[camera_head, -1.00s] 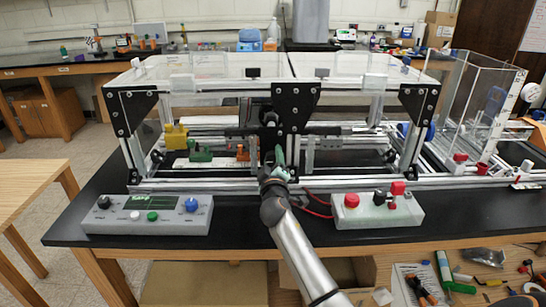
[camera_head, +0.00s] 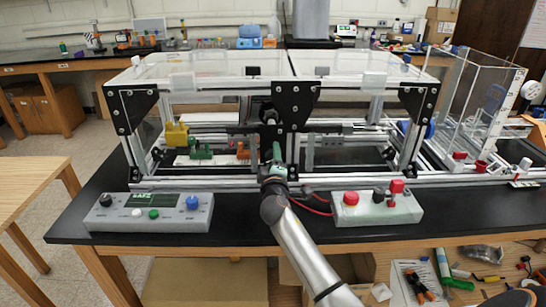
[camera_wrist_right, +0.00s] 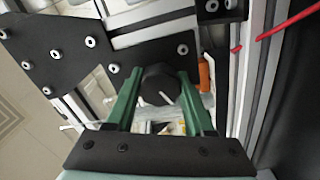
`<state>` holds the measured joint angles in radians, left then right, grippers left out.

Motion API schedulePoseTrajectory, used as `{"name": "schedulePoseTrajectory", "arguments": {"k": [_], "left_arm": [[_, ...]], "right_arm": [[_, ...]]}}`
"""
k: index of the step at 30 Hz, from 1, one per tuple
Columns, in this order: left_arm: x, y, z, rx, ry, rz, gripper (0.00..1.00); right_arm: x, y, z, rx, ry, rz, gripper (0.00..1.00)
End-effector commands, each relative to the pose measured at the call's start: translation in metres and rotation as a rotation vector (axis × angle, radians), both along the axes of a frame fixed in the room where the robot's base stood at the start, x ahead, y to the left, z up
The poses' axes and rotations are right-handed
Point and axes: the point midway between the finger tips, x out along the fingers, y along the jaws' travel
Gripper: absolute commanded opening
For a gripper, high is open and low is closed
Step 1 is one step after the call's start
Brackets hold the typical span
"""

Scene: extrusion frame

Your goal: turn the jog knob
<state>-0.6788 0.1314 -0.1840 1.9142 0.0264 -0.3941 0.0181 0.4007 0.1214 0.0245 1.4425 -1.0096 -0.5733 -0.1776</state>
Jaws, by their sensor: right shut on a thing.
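The jog knob (camera_wrist_right: 160,84) is black and round with a white pointer line, seen in the right wrist view beside a black bracket plate. The two green fingers of my right gripper (camera_wrist_right: 157,95) are shut on it, one on each side. In the head view my right gripper (camera_head: 277,153) reaches up from the bottom to the front of the extrusion frame (camera_head: 225,182), by its middle post. My left gripper is not in view.
A control box with a green display (camera_head: 152,199) stands at the front left of the black bench. A box with a red button (camera_head: 351,198) stands at the front right. Red wires (camera_head: 316,207) run beside my right gripper. The bracket plate (camera_wrist_right: 55,50) is close to the fingers.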

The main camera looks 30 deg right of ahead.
Motion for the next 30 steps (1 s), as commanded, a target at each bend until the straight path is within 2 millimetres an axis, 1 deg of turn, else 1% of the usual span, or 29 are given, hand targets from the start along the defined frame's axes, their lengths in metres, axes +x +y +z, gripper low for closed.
{"name": "schedulePoseTrajectory", "arguments": {"k": [2, 3, 6, 14, 17, 20, 23, 30], "left_arm": [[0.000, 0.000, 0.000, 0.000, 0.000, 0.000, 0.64], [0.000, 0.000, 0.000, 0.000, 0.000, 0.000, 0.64], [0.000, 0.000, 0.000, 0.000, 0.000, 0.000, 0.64], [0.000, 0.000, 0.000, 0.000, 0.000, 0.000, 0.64], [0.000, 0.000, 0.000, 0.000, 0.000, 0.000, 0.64], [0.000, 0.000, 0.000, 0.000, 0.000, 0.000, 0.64], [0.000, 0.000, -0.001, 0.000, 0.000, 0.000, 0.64], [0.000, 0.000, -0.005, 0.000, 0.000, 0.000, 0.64]], "right_arm": [[0.000, 0.000, 0.002, -0.001, -0.004, 0.001, 0.00], [0.000, 0.000, 0.002, -0.001, -0.004, 0.001, 0.56], [0.000, 0.000, 0.002, -0.001, -0.003, 0.000, 0.66], [-0.001, 0.000, 0.001, 0.000, -0.002, 0.001, 0.66], [-0.005, 0.004, 0.000, 0.001, -0.002, 0.002, 0.66], [-0.014, 0.010, 0.000, 0.001, -0.002, 0.002, 0.66], [-0.028, 0.018, -0.001, 0.003, -0.002, 0.003, 0.66], [-0.068, 0.042, -0.001, 0.003, -0.002, 0.001, 0.66]]}}
